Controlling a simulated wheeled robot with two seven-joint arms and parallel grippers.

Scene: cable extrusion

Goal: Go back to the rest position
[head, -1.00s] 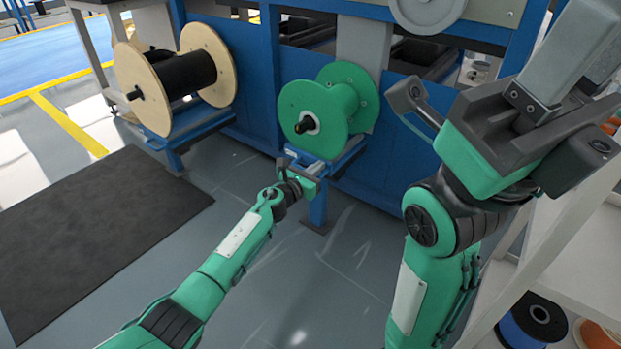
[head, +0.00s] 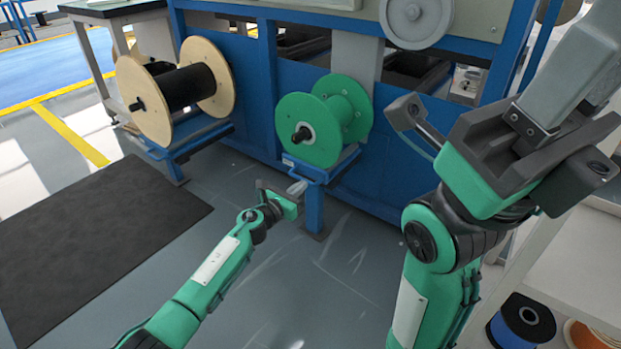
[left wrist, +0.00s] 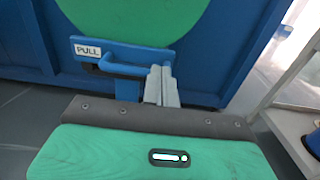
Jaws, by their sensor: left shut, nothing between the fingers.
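My left gripper (head: 297,187) is low in the middle of the head view, in front of the blue reel stand (head: 314,205) under the green spool (head: 312,130). Its grey fingers (left wrist: 162,87) are together and empty in the left wrist view. They appear in front of a blue handle (left wrist: 125,68) with a PULL label (left wrist: 88,50). I cannot tell the exact gap to it. My right arm (head: 430,240) is raised at the right of the head view. Its grey gripper part (head: 575,65) is close to the camera and partly cut off, so its finger opening is unclear.
A wooden spool with black cable (head: 185,88) sits on the blue frame at left. A dark mat (head: 95,240) lies on the grey floor. A white shelf (head: 570,250) with a blue-and-black reel (head: 522,322) stands at right. The floor near the left arm is clear.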

